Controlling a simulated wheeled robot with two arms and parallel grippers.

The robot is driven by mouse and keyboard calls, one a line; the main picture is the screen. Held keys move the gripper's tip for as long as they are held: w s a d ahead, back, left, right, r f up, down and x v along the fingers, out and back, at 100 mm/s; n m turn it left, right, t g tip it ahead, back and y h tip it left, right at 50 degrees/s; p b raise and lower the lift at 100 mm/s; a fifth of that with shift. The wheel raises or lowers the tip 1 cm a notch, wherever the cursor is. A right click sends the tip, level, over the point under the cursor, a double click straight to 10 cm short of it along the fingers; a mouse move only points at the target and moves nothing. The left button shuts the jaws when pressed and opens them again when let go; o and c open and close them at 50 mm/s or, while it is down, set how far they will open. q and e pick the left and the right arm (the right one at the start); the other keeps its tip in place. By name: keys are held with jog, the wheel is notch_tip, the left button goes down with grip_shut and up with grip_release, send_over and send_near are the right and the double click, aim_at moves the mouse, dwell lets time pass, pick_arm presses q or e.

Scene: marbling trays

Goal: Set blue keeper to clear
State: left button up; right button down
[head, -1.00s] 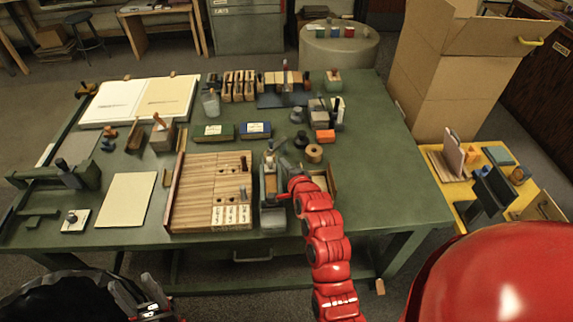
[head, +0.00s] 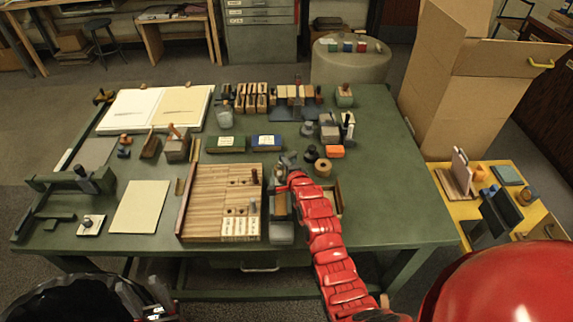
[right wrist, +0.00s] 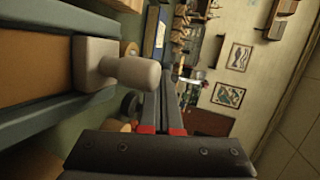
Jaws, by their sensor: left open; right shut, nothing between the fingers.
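A wooden slatted board (head: 212,190) lies at the table's front middle. Small pegs stand in it, among them a bluish one (head: 252,207) at its lower right, which may be the blue keeper. White labels (head: 239,227) along its front edge are too small to read. My right gripper (head: 284,164) is shut and empty, beyond the narrow grey tray beside the board. In the right wrist view its closed fingers (right wrist: 161,128) are beside a pale knob (right wrist: 125,72), apart from it. My left gripper (head: 152,302) is open and empty, low in front of the table.
A green box (head: 226,144) and a blue box (head: 266,143) with labels lie behind the board. A wooden spool (head: 323,168) and dark weights stand right of my right gripper. The table's right side (head: 385,180) is clear.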

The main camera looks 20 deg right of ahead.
dwell(0.3)
jog(key=shift+w+a+r, duration=0.15)
jog(key=shift+w+a, duration=0.3)
jog(key=shift+s+d+b, duration=0.35)
jog(key=shift+s+d, duration=0.2)
jog(key=shift+d, duration=0.1)
